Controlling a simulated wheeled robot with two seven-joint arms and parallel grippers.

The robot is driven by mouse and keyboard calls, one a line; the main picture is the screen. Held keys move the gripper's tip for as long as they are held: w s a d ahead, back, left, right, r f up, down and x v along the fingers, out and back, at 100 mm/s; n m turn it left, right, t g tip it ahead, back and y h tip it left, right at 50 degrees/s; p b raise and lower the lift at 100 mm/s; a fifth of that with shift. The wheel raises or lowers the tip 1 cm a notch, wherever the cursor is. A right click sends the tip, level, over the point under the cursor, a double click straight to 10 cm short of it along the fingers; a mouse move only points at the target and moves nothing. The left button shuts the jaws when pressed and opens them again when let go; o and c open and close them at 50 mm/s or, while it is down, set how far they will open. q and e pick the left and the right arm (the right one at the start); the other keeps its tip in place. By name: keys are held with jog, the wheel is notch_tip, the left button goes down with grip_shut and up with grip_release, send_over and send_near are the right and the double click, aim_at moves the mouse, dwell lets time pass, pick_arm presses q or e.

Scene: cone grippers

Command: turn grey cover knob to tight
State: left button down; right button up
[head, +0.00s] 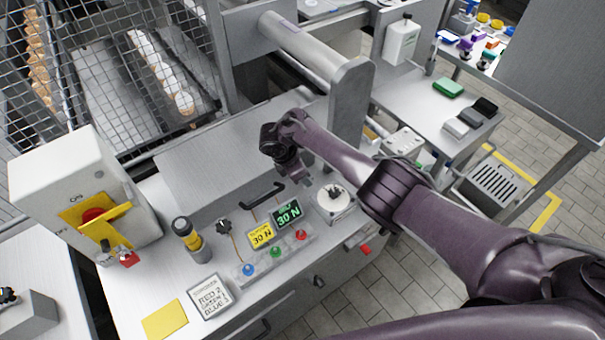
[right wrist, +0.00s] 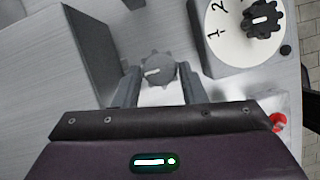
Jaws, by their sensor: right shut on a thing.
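The grey cover knob (right wrist: 158,68) shows in the right wrist view as a scalloped grey disc with a short white mark, on a pale metal surface. My right gripper (right wrist: 160,78) has one finger on each side of it and is shut on it. In the head view my right gripper (head: 298,175) points down at the worktop behind the white dial; the knob is hidden there or too small to make out. The "tight" marking cannot be read in either view. My left gripper is in neither view.
A white dial with a black knob (head: 333,194) is close beside the right gripper; its numbers show in the right wrist view (right wrist: 222,35). A thick grey post (head: 350,105) stands behind.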

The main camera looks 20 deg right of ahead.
dwell(0.3)
jog(key=o, duration=1)
